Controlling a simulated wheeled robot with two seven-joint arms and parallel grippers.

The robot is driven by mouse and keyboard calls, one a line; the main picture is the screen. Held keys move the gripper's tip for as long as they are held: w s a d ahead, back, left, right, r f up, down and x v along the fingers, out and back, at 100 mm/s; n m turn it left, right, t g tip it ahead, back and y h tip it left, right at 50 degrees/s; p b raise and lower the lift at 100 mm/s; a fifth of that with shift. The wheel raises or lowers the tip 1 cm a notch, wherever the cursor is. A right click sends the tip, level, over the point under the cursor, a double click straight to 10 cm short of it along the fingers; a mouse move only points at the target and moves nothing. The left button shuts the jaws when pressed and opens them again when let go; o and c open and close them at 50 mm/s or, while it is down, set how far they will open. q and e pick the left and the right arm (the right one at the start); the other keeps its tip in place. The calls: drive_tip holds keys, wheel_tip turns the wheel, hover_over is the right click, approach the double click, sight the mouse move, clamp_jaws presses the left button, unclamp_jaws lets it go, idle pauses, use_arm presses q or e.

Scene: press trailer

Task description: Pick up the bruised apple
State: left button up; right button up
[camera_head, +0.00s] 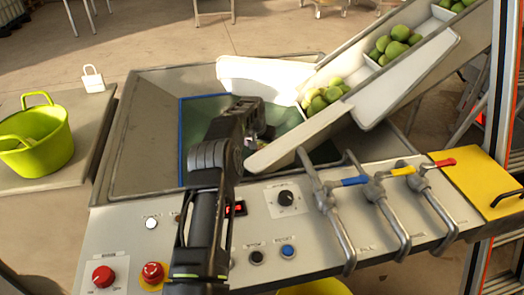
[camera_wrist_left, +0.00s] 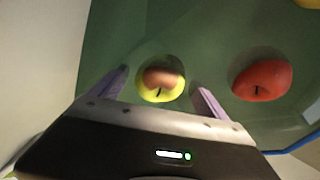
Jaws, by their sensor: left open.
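In the left wrist view a yellow-green apple with a brown bruised patch (camera_wrist_left: 161,85) sits in the green-tinted basin, between and just beyond my fingertips. My left gripper (camera_wrist_left: 161,88) is open, with one purple finger on each side of the apple. I cannot tell whether the fingers touch it. A red apple (camera_wrist_left: 262,80) lies apart to the right. In the head view my left arm reaches over the control panel, and my left gripper (camera_head: 255,122) is over the basin (camera_head: 196,110). The bruised apple is mostly hidden behind it there. My right gripper is not in view.
A white chute (camera_head: 395,80) with green apples (camera_head: 322,97) slopes into the basin from the right. The panel in front has levers (camera_head: 330,215) and buttons. A yellow-green bucket (camera_head: 38,140) stands at the left. A yellow object (camera_wrist_left: 307,3) shows at the wrist view's upper right corner.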

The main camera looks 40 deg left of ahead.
use_arm(q)
drive_tip(key=shift+c, duration=0.6)
drive_tip(key=c, duration=1.5)
